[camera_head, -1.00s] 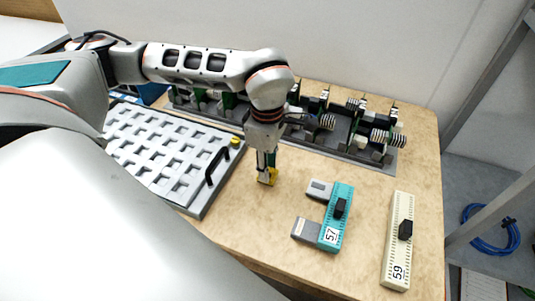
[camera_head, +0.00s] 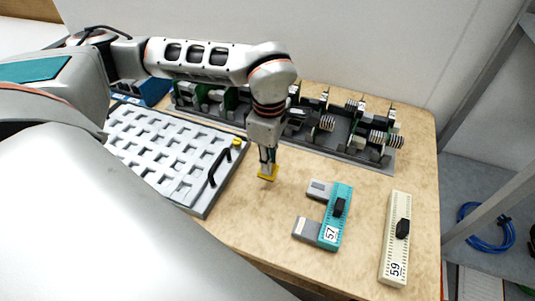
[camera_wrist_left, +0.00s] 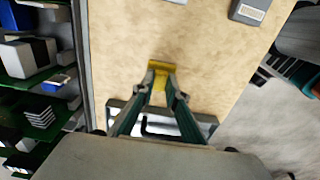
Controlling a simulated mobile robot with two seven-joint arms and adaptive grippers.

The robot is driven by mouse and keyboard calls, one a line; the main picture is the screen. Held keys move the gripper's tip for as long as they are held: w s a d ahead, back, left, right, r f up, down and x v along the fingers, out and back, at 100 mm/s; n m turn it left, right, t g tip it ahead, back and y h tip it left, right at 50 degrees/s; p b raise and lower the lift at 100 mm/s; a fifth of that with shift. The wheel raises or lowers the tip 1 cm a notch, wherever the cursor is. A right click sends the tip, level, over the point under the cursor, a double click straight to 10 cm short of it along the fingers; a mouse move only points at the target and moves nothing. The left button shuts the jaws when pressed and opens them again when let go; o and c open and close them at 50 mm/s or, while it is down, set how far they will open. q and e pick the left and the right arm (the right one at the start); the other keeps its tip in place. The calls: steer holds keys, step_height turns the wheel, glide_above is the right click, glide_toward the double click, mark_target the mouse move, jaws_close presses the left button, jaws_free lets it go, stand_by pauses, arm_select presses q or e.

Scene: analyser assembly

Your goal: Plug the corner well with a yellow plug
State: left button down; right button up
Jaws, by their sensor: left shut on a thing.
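My left gripper (camera_head: 268,168) points down over the bare wood, right of the grey tray. It is shut on a yellow plug (camera_head: 268,174), held a little above the table. In the left wrist view the plug (camera_wrist_left: 160,68) sits between the fingertips. The grey tray (camera_head: 205,205) has rows of wells and a black handle (camera_head: 219,166) along its right side. A round yellow piece (camera_head: 236,143) sits at the tray's far right corner; whether it fills a well is too small to tell. My right gripper is not in view.
A teal module marked 57 (camera_head: 335,222) and a cream module marked 59 (camera_head: 395,245) lie to the right. A dark rack of boards and parts (camera_head: 340,145) stands along the back. Bare table (camera_head: 275,225) lies between tray and teal module.

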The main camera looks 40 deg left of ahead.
arm_select(q)
steer(key=shift+r+p, duration=0.3)
steer(key=shift+r, duration=0.3)
steer(key=shift+w+r+p, duration=0.1)
steer(key=shift+r+p, duration=0.7)
steer(key=shift+r, duration=0.35)
steer(key=shift+r+p, duration=1.5)
steer(key=shift+r, duration=0.55)
